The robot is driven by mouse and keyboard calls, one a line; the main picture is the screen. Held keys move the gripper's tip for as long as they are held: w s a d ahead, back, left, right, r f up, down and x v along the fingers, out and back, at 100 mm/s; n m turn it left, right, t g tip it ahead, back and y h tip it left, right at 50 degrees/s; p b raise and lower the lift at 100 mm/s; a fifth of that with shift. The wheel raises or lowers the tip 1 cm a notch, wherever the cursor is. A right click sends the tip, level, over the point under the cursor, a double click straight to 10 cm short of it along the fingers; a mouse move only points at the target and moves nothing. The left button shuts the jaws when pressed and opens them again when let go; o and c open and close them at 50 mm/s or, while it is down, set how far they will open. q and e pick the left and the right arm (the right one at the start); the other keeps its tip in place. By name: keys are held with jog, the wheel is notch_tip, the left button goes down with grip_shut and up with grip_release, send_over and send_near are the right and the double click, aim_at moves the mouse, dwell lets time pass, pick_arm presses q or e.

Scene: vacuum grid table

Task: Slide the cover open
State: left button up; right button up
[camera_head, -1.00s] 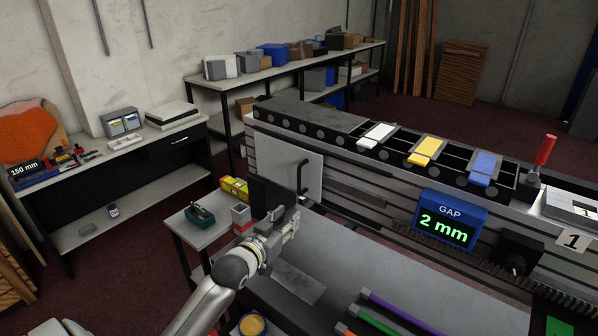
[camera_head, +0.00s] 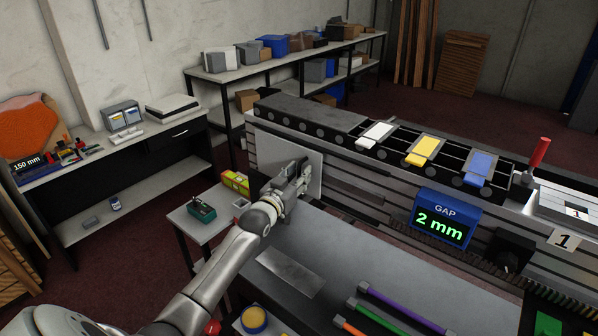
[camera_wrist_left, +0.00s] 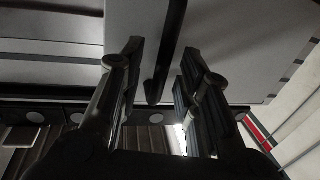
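The cover (camera_head: 317,176) is a flat light-grey panel on the front side of the long slatted machine, left of the display. It also fills the upper right of the left wrist view (camera_wrist_left: 245,45). Its dark bar handle (camera_wrist_left: 167,55) shows there, running between my finger tips. My left gripper (camera_head: 299,172) is in front of the cover and hides the handle in the head view. In the left wrist view its two fingers (camera_wrist_left: 161,50) are apart, one on each side of the handle, with visible space between. My right gripper is not in view.
A blue display (camera_head: 440,218) reads GAP 2 mm. White, yellow and blue pads (camera_head: 421,151) sit on the grid top. A small side table (camera_head: 190,225) with a green tool stands left of my arm. Coloured rods (camera_head: 400,308) lie on the grey surface below.

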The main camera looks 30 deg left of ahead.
pick_arm(q)
jog(key=shift+w, duration=0.45)
grip_shut()
